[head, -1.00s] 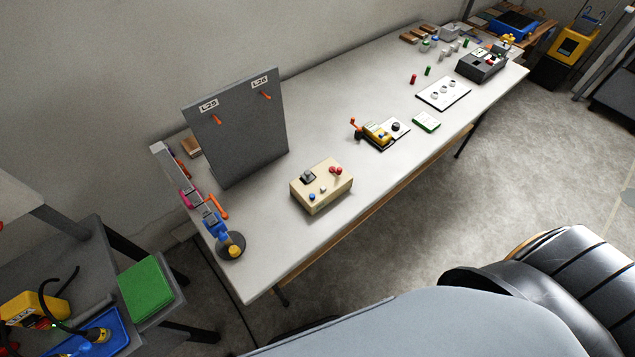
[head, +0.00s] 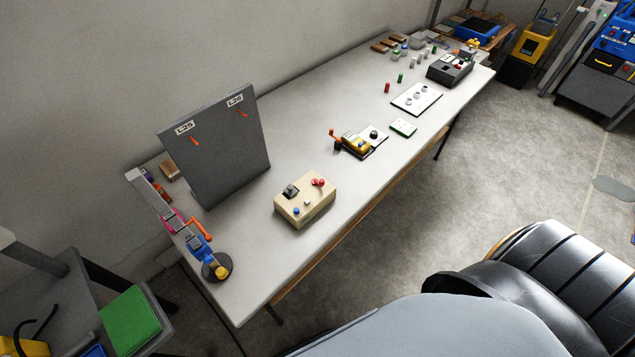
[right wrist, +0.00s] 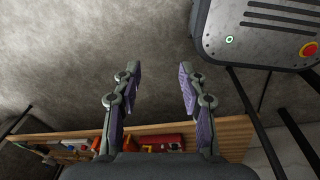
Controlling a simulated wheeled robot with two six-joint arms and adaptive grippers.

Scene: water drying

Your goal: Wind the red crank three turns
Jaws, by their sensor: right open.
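A small yellow device (head: 356,144) on a dark base sits near the front edge of the long white table (head: 316,100). An orange-red crank handle (head: 334,134) sticks up at its left end. A beige box (head: 305,202) with a red knob (head: 318,182), a blue button and a dark switch stands closer to me on the table. My right gripper (right wrist: 157,78) is open and empty in the right wrist view, with bare floor beyond its fingers. No gripper shows in the head view, so my left gripper is unseen.
A grey upright panel (head: 215,145) with two orange hooks stands at the table's back left. A jointed blue stand (head: 217,267) is at the left end. Table space between box and yellow device is clear.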

